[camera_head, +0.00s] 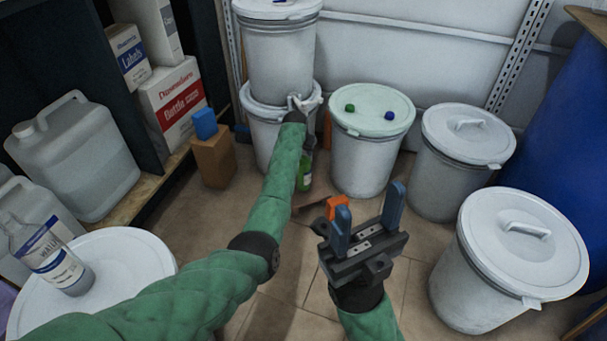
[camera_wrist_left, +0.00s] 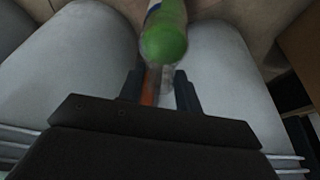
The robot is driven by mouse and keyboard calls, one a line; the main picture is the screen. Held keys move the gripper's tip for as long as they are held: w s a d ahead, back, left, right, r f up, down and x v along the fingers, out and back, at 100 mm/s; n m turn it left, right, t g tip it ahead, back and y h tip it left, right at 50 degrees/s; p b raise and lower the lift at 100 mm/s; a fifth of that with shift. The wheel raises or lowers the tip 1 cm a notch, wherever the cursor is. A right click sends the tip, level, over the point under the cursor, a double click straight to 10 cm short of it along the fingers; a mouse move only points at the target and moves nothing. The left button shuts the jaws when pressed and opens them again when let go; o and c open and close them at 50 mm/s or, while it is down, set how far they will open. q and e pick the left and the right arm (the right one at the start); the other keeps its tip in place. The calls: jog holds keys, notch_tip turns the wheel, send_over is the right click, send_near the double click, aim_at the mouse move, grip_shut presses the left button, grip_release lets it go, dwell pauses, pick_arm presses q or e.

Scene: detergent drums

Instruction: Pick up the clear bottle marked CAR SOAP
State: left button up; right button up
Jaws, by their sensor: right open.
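A bottle with green contents (camera_head: 305,172) stands on the floor between the white drums, partly hidden by my left arm; I cannot read its label. In the left wrist view this bottle (camera_wrist_left: 165,38) shows a green part and a clear part reaching towards the fingers of my left gripper (camera_wrist_left: 158,82). Those fingers are on either side of the clear part; I cannot tell whether they touch it. A clear bottle with a blue and white label (camera_head: 58,262) stands on a white lid at the left. My right gripper (camera_head: 370,205) is open and empty.
White drums stand around: stacked ones (camera_head: 275,55), one with a pale green lid (camera_head: 365,155), and two at the right (camera_head: 510,270). A blue barrel (camera_head: 565,120) is far right. Jugs (camera_head: 75,155) and boxes fill the left. An orange object (camera_head: 336,205) shows behind my right gripper.

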pick_arm(q)
grip_shut()
jog(key=shift+r, duration=0.1)
